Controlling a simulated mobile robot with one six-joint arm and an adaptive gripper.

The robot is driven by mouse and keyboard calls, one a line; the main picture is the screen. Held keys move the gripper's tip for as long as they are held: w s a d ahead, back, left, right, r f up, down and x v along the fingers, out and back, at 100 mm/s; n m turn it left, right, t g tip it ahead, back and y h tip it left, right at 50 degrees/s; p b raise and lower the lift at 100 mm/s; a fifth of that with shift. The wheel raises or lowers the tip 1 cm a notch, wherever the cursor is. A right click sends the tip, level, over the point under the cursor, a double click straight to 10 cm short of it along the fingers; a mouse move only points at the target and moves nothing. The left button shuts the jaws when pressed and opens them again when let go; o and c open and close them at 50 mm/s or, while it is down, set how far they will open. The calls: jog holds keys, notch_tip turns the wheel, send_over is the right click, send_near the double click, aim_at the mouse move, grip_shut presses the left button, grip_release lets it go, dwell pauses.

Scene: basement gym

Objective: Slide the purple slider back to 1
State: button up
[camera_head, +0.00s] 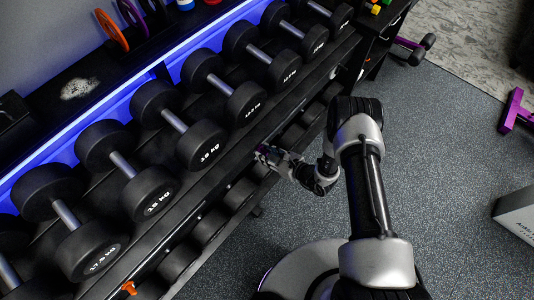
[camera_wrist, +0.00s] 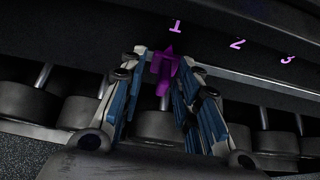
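The purple slider (camera_wrist: 163,68) shows in the wrist view on the dark front rail of the rack, just below and slightly left of the purple number 1 (camera_wrist: 176,26). My gripper (camera_wrist: 167,65) is open, with one finger on each side of the slider. Narrow gaps seem to show between the fingertips and the slider; whether either finger touches it I cannot tell. In the head view my gripper (camera_head: 266,155) is at the front edge of the dumbbell rack, and the slider cannot be made out clearly from the gripper there.
Purple numbers 2 (camera_wrist: 238,44) and 3 (camera_wrist: 288,60) lie to the right along the rail. Several dumbbells (camera_head: 203,145) fill the rack (camera_head: 345,50) above and below. An orange slider (camera_head: 129,287) is at the lower left. The floor (camera_head: 440,150) right of my arm is mostly clear.

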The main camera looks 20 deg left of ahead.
jog(key=v, duration=1.2)
jog(key=shift+r, duration=0.1)
jog(key=s+a+r+n+g, duration=0.1)
jog(key=s+r+n+g, duration=0.15)
jog(key=r+n, duration=0.7)
jog(key=s+r+n+g, duration=0.15)
jog(key=r+g, duration=0.25)
jog(key=r, duration=1.3)
jog(key=s+d+r+n+t+h, duration=0.3)
jog(key=s+d+r+n+h, duration=0.2)
jog(key=d+r, duration=0.3)
jog(key=s+d+r+n+t+h, duration=0.3)
jog(key=s+d+r+n+h, duration=0.3)
jog(key=d, duration=0.6)
notch_tip(320, 180, up, 3)
jog(key=shift+s+r+h, duration=0.15)
jog(key=shift+s+h, duration=0.65)
jog(key=shift+s, duration=0.35)
